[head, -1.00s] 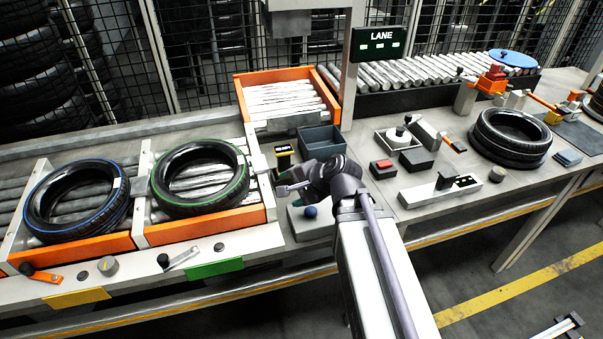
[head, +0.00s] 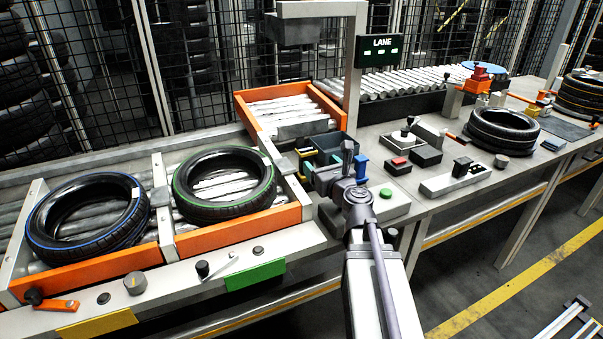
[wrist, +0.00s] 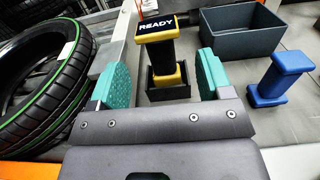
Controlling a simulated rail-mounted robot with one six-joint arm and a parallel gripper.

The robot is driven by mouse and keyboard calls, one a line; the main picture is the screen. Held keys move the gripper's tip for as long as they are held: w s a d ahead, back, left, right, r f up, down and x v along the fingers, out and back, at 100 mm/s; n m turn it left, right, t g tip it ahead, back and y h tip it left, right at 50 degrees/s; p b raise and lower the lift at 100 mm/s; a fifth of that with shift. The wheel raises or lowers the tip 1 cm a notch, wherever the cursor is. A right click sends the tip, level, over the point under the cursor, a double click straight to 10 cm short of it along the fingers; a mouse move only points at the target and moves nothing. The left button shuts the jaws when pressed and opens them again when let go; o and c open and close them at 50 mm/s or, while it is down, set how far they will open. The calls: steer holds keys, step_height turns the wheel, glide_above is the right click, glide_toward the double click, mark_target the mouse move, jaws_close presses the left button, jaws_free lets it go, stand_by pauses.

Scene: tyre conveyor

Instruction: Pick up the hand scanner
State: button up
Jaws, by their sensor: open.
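The hand scanner appears to be the yellow and black upright device with a READY label (wrist: 160,55), standing in a small black holder in the wrist view. In the head view my gripper (head: 324,166) is partly hidden by my wrist.
A grey bin (wrist: 240,32) is behind right of the scanner, and a blue spool-shaped piece (wrist: 280,78) stands at right. A green-striped tyre (head: 224,184) lies close on the left. A box with a green button (head: 386,193) is right of my arm.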

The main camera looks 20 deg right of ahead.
mark_target(309, 155)
steer(key=w, duration=0.9)
steer(key=shift+s+a, duration=0.1)
steer(key=c, duration=1.1)
